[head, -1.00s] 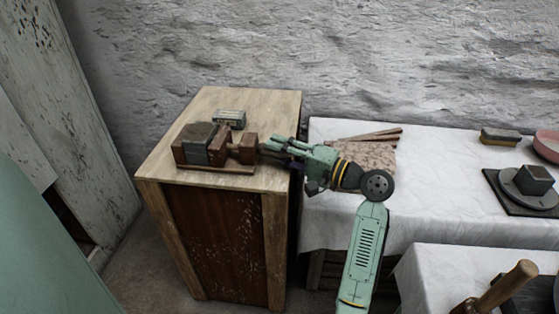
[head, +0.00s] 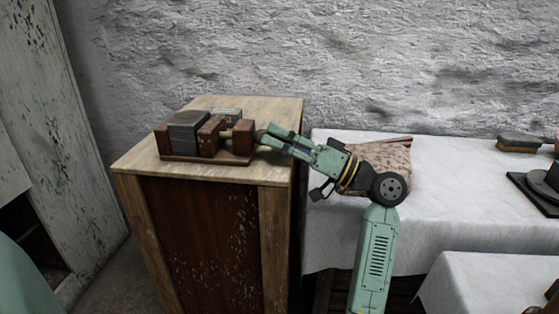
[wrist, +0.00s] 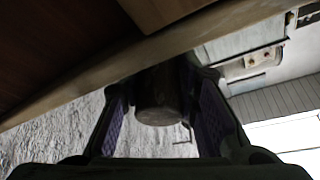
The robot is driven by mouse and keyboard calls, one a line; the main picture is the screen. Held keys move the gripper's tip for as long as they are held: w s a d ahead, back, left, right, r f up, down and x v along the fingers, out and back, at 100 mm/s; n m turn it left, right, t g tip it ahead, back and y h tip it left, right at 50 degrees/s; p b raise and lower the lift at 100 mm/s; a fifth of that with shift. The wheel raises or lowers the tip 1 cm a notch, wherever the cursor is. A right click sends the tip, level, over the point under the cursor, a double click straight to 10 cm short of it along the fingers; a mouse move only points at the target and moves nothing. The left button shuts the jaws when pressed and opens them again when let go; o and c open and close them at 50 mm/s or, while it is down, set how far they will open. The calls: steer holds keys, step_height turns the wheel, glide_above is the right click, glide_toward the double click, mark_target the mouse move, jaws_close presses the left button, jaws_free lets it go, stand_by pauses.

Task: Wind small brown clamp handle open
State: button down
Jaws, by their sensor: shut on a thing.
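The brown wooden clamp (head: 243,140) lies on top of the wooden cabinet, with a dark grey block (head: 188,132) between its left end and its middle jaw (head: 210,137). My gripper (head: 262,136) is at the clamp's right end, reaching in from the right. In the wrist view the small clamp handle (wrist: 158,103) is a dark round piece between the two fingers of my gripper (wrist: 165,112), which are shut on it. In the head view the fingers hide the handle. I cannot tell whether the middle jaw touches the block.
The cabinet top (head: 270,107) is free behind the clamp. A white-clothed table (head: 440,190) stands to the right, with a speckled pinkish sheet (head: 385,158) and a brush (head: 518,144). The rough wall is behind.

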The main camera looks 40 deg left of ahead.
steer(key=n+b, duration=0.1)
steer(key=n+g+b, duration=0.2)
steer(key=shift+f+n, duration=0.25)
steer(key=shift+n, duration=0.15)
steer(key=shift+r+n+b, duration=0.1)
steer(key=shift+n+b, duration=0.5)
steer(key=shift+b, duration=0.1)
steer(key=shift+r+g, duration=0.1)
steer(key=shift+g, duration=0.3)
steer(key=c, duration=1.2)
jaws_free()
steer(key=shift+w, duration=0.1)
steer(key=v, duration=0.7)
steer(key=shift+w+d+r, duration=0.1)
steer(key=shift+d, duration=0.15)
